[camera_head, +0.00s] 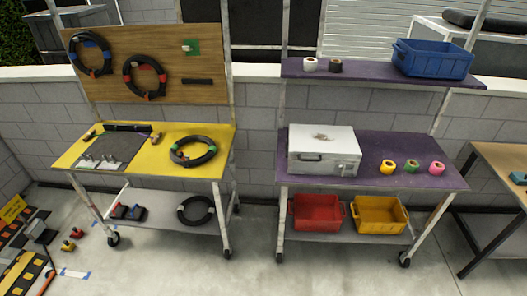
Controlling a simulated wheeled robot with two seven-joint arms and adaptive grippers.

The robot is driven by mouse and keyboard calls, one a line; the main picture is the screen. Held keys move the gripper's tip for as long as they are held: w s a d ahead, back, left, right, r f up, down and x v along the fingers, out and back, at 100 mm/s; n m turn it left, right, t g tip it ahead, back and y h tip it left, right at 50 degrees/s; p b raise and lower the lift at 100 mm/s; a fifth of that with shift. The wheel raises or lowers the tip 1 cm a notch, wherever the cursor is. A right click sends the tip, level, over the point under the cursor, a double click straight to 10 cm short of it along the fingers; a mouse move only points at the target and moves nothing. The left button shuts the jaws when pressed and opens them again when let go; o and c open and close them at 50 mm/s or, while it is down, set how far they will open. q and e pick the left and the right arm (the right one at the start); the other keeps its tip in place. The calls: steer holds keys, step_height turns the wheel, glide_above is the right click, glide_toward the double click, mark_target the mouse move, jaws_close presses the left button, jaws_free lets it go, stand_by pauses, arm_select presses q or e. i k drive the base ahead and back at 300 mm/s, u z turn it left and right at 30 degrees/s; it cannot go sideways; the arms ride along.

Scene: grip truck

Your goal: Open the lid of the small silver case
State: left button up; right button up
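The small silver case (323,151) sits on the purple worktop of the right-hand cart, toward its left side. Its lid looks shut, and a dark handle shows on its front face. The top is pale with a brownish worn patch. Neither of my grippers shows in the head view, and nothing touches the case.
The purple worktop (420,150) also holds yellow (388,167), green (412,166) and pink (437,168) tape rolls right of the case. A purple shelf (380,77) above carries a blue crate (432,58). A yellow cart (75,150) stands left. Concrete floor (260,275) in front is clear.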

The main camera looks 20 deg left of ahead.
mark_target(307, 143)
steer(key=u, duration=0.7)
steer(key=i, duration=1.35)
steer(key=z, duration=0.3)
